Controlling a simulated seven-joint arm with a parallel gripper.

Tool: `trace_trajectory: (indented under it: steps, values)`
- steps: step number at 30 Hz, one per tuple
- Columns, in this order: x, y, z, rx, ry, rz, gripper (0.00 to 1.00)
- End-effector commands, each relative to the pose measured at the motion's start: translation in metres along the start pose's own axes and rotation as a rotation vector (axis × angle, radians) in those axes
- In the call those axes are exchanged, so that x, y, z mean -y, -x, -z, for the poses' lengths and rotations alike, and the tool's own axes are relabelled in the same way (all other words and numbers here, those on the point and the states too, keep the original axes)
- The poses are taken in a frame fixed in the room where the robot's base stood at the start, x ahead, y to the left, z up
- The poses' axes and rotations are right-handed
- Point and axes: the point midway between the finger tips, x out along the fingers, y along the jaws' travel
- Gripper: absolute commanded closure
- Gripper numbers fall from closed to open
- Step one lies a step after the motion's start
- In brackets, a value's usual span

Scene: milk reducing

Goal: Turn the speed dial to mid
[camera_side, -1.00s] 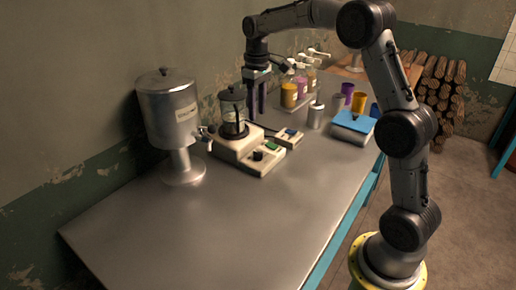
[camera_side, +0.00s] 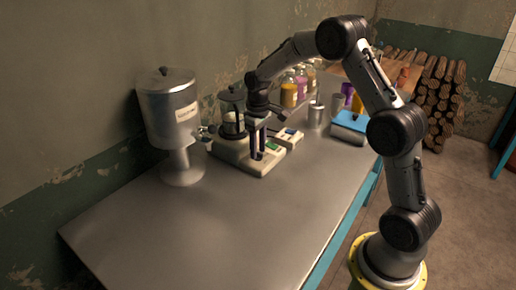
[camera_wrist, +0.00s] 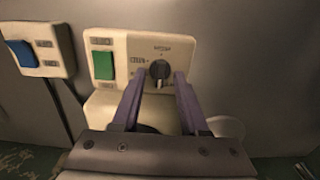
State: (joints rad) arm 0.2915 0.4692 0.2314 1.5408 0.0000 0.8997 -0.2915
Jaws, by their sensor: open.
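The speed dial (camera_wrist: 159,69) is a dark round knob on the cream front panel of the mixer base (camera_wrist: 115,45), which also shows in the side view (camera_side: 240,155). Markings surround the dial, too small to read. My gripper (camera_wrist: 156,80) is open, its two purple fingers pointing at the panel, one on each side of the dial in the wrist view. In the side view my gripper (camera_side: 258,152) is low over the front of the base and hides the dial. I cannot tell whether the fingers touch it.
A green switch (camera_wrist: 103,65) sits left of the dial. A separate box with a blue switch (camera_wrist: 22,53) is beside the base. A metal dispenser (camera_side: 168,110) stands left, and a blue scale (camera_side: 350,127) stands right. The front of the table (camera_side: 180,235) is clear.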

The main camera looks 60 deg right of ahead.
Motion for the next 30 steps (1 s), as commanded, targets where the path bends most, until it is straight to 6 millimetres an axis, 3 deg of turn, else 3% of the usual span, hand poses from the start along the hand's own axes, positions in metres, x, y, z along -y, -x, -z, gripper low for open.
trace_trajectory:
  steps: [9, 15, 17, 30]
  values:
    - [0.0001, -0.0025, -0.0003, 0.001, 0.000, 0.000, 0.56]
    - [0.0001, -0.0022, -0.0002, 0.000, 0.000, 0.000, 0.92]
    - [0.0001, -0.0022, -0.0002, 0.000, 0.000, 0.000, 1.00]
    - [0.0000, -0.0018, -0.0001, 0.000, -0.018, 0.000, 1.00]
